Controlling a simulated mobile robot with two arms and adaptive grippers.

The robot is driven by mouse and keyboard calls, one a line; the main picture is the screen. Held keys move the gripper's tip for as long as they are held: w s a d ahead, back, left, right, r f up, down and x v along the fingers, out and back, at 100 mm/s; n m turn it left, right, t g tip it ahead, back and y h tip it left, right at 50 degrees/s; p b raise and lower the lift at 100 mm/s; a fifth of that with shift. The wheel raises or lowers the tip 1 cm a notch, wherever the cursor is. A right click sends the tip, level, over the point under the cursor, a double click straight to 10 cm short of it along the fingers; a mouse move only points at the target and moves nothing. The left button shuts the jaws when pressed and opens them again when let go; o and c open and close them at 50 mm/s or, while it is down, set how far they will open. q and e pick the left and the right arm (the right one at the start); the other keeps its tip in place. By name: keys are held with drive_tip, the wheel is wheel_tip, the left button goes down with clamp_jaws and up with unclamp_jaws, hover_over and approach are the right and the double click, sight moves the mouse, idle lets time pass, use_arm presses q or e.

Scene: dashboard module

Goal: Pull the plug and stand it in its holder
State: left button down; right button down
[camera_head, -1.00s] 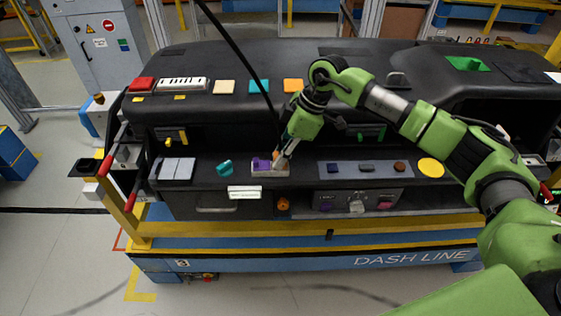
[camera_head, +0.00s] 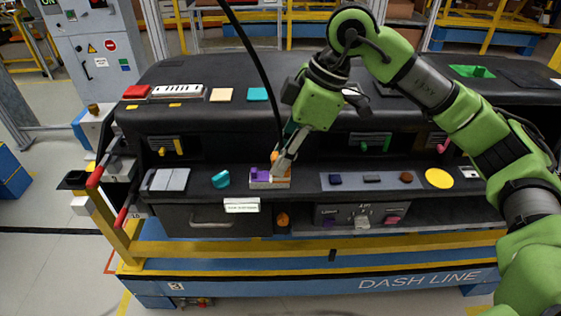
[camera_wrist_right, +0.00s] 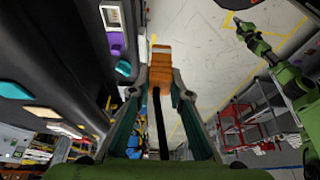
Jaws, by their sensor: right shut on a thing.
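The orange plug (camera_wrist_right: 161,62) is between the fingertips of my right gripper (camera_wrist_right: 161,80), which is shut on it. Its black cable (camera_wrist_right: 159,125) runs back between the fingers. In the wrist view the plug's far end shows against the floor, with nothing around it. In the head view my right gripper (camera_head: 278,168) is at the pale block (camera_head: 270,184) with a purple part (camera_head: 261,174) on the front ledge. The head view does not show clearly whether the plug touches this block. Which part is the holder is unclear. My left arm (camera_wrist_right: 258,44) shows small in the wrist view; its jaws are unclear.
A teal knob (camera_head: 220,179) and a pale double panel (camera_head: 166,180) lie left of the block. A dark strip of buttons (camera_head: 390,182) and a yellow disc (camera_head: 439,178) lie right. The cable (camera_head: 262,65) hangs down from above.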

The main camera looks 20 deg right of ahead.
drive_tip(key=s+a+r+p, duration=0.1)
drive_tip(key=s+r+p, duration=0.2)
drive_tip(key=r, duration=0.3)
drive_tip(key=shift+s, duration=0.5)
drive_tip(key=shift+a, duration=0.1)
idle(1.5)
